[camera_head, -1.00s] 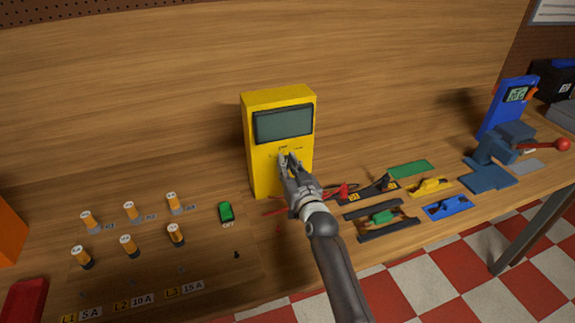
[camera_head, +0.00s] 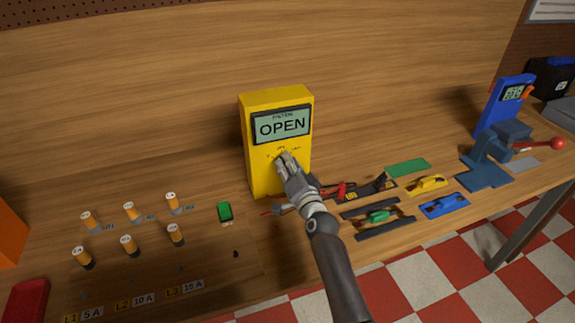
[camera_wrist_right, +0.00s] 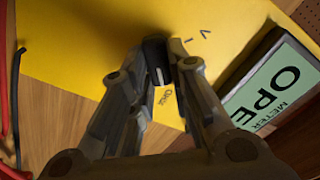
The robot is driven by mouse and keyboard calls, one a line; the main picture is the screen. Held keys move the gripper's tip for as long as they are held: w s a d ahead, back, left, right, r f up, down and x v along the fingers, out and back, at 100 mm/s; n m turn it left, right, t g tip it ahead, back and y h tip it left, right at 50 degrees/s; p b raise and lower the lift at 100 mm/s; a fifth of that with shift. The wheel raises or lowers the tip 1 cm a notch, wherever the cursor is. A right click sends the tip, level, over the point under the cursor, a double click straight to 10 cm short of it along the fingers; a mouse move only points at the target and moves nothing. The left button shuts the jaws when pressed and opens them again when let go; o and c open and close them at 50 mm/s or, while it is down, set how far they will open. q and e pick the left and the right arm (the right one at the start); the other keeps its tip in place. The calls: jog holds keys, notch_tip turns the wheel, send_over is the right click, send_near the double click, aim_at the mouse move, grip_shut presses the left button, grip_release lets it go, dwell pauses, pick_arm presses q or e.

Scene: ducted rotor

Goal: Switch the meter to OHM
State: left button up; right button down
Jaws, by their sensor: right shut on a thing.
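The yellow meter (camera_head: 262,180) stands upright on the bench against the wooden back panel. Its display (camera_head: 282,125) is lit and reads "OPEN"; in the right wrist view the display (camera_wrist_right: 272,88) is partly cut off and also shows "METER". My right gripper (camera_head: 284,160) is at the meter's front, below the display. In the right wrist view its fingers are closed on the dark selector knob (camera_wrist_right: 155,55), which has a pale pointer mark. The fingers hide part of the knob and its printed labels. My left gripper is not in view.
Red and black probe leads (camera_head: 340,190) lie right of the meter. A blue vise-like tool with a red-knobbed lever (camera_head: 490,160) stands at the right.

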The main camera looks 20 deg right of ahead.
jog(key=shift+m, duration=0.5)
jog(key=c, duration=1.4)
grip_release()
jog(key=shift+o, duration=0.2)
jog(key=s, duration=1.2)
jog(key=shift+d, duration=0.2)
jog(key=shift+f, duration=0.1)
